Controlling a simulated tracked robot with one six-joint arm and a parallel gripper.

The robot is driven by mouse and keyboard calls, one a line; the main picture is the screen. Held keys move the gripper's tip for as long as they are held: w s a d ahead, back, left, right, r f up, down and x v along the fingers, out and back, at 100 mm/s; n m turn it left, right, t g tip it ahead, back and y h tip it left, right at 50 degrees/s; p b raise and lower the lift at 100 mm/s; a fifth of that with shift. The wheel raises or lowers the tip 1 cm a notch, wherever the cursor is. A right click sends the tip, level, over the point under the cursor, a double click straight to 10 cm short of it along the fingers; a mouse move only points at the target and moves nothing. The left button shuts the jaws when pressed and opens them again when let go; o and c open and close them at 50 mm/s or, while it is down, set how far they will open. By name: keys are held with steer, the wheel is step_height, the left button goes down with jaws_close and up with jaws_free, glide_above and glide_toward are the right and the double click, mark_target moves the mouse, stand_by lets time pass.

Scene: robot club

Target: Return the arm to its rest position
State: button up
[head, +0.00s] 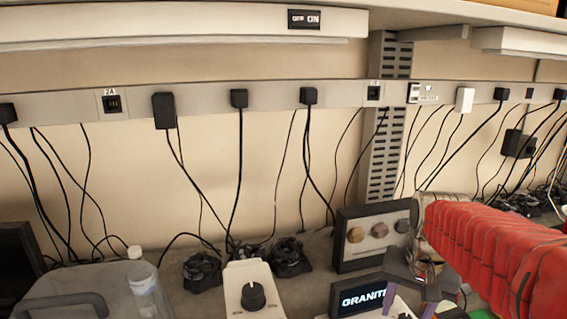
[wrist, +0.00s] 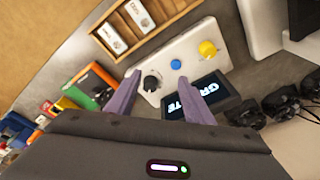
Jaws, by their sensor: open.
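My red-sleeved arm (head: 490,250) reaches in from the right side of the head view. My gripper (wrist: 159,76) has two purple fingers, spread apart with nothing between them. In the head view my gripper (head: 408,290) is partly cut off by the lower edge. In the wrist view the fingers are over a white control panel (wrist: 150,60) with a black knob, a blue button and a yellow knob. Its dark display (wrist: 215,86) also shows in the head view (head: 362,297), reading GRANITE. I cannot tell whether the fingers touch the panel.
A grey box with round knobs (head: 352,266) stands behind my gripper. A white box with a black knob (head: 240,308) and a clear case (head: 60,305) stand to the left. Black cables hang from a wall power strip (head: 210,102). A wooden tray (wrist: 178,20) lies beyond the panel.

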steer(key=s+a+n+t, duration=0.3)
steer(key=s+a+n, duration=0.2)
steer(key=s+a, duration=0.4)
steer(key=shift+s+r+n+t, duration=0.25)
steer(key=shift+s+n+t, duration=0.05)
steer(key=shift+s, duration=1.7)
stand_by(0.6)
